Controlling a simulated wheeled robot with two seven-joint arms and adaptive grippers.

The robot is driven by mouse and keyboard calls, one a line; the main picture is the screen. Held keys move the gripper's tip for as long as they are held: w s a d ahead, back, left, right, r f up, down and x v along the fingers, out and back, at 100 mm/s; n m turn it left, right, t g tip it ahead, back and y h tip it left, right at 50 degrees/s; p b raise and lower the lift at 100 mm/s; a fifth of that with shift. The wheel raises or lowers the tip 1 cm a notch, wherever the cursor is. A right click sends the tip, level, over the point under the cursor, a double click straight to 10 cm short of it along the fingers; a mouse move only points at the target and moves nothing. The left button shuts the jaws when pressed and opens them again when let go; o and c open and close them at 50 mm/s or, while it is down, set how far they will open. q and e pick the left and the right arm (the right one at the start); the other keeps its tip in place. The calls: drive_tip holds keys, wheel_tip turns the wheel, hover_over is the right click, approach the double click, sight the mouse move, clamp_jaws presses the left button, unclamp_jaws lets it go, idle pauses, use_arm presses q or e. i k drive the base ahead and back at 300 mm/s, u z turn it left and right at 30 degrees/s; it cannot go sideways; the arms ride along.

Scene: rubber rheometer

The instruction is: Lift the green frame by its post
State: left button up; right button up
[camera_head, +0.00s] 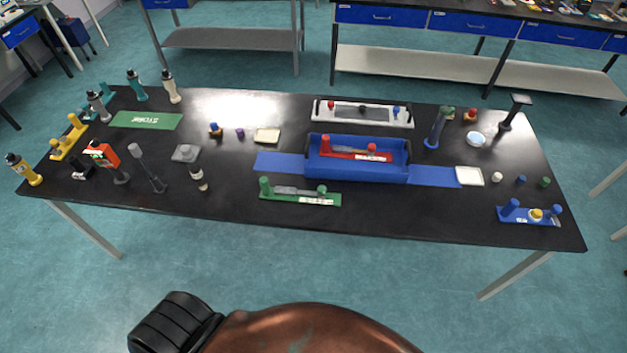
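The green frame (290,197) lies flat near the front edge of the black table, left of centre. A taller green post (264,187) stands at its left end and a shorter green knob (322,189) at its right end. A grey piece lies along the frame between them, and a white label is on its front right. Neither of my grippers shows in the head view.
A blue tray (310,171) holding a red frame (355,150) stands just behind, on a blue strip. A white frame (363,112) is farther back. A dropper bottle (198,178) stands to the left. Bare table lies right of the green frame.

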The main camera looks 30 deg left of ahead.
sight(280, 193)
drive_tip(key=u, duration=0.1)
drive_tip(key=i, duration=0.75)
drive_tip(key=u, duration=0.85)
drive_tip(key=i, duration=0.6)
drive_tip(key=u, duration=0.5)
